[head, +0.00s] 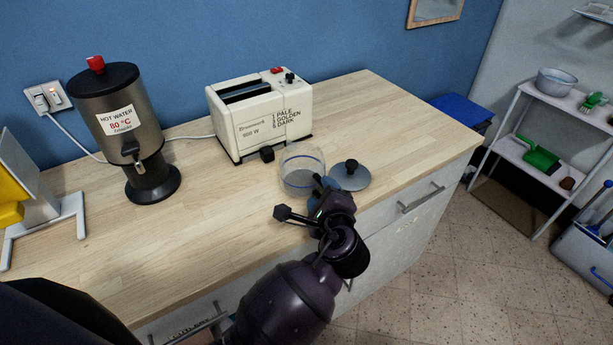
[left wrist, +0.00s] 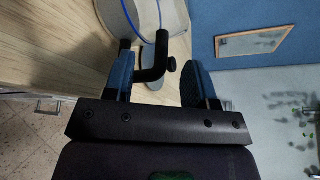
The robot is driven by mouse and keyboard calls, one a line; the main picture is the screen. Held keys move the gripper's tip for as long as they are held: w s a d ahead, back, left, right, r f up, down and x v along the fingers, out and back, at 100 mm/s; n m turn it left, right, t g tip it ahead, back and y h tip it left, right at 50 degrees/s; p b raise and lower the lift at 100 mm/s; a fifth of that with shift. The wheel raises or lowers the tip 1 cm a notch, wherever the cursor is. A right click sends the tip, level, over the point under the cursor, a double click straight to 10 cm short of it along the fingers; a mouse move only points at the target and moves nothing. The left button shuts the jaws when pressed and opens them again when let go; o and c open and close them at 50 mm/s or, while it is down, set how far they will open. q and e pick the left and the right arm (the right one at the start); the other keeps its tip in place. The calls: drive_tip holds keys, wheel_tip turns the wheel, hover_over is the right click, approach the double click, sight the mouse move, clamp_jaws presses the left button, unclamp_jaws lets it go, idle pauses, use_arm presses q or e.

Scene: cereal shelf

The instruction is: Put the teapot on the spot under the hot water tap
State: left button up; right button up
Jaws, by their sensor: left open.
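The teapot (head: 300,181), a clear-looking round pot with a blue band near its rim, stands without its lid near the counter's front edge. Its grey-blue lid (head: 352,181) with a black knob lies just right of it. My left gripper (head: 322,193) is open at the pot's near side and partly covers it. In the left wrist view, a black handle (left wrist: 153,74) shows between the two spread fingers of my gripper (left wrist: 158,80), and part of the pot (left wrist: 160,16) shows beyond. The hot water dispenser (head: 134,122) stands at the left, its tap above a round black base (head: 152,190).
A cream toaster (head: 262,120) stands behind the teapot, between it and the dispenser. A white stand with a yellow part (head: 12,200) is at the far left. The wooden counter (head: 190,235) is clear between dispenser and teapot. Shelves (head: 530,150) stand far right.

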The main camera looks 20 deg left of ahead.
sight(319, 183)
use_arm(q)
drive_tip(key=x, duration=0.5)
drive_tip(key=shift+w, duration=0.1)
drive_tip(key=shift+f, duration=0.1)
clamp_jaws()
